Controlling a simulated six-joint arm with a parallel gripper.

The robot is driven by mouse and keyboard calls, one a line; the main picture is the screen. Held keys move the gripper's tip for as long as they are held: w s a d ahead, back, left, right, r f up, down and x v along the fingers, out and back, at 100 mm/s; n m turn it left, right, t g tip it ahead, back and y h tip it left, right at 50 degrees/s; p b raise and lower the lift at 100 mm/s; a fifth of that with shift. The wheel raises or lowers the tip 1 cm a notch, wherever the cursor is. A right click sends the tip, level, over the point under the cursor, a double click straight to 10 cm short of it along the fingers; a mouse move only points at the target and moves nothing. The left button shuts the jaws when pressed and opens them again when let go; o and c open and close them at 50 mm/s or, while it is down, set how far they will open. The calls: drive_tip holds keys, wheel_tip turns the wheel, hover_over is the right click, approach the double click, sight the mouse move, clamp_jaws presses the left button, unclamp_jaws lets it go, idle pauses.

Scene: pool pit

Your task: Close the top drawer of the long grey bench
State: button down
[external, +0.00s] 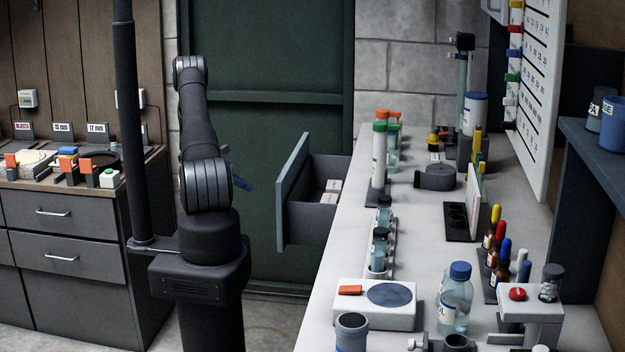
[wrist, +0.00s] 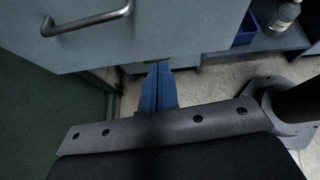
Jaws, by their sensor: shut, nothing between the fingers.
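The open top drawer (external: 293,195) of the long grey bench (external: 345,268) sticks out to the left from the bench in the external view. Small white boxes lie inside it. In the wrist view the drawer's pale grey front (wrist: 140,50) fills the upper left, with a metal bar handle (wrist: 88,22). My gripper's blue fingers (wrist: 160,88) are shut and empty, at the lower edge of the drawer front; I cannot tell whether they touch it.
The bench top is crowded with bottles, vials and instruments. A second grey cabinet (external: 60,235) with shut drawers stands at the left. A dark green door (external: 268,60) is behind the drawer. The wrist view shows a blue bin (wrist: 246,28) and a bottle (wrist: 284,16) on a low shelf.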

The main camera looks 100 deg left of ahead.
drive_tip(key=d+r+m+g+h, duration=0.1)
drive_tip(key=d+r+g, duration=0.2)
drive_tip(key=d, duration=0.1)
drive_tip(key=w+r+x, duration=0.1)
drive_tip(key=x, duration=1.1)
drive_tip(key=shift+w+r, duration=0.25)
drive_tip(key=shift+w, duration=0.3)
drive_tip(key=shift+a, duration=0.1)
drive_tip(key=w, duration=2.1)
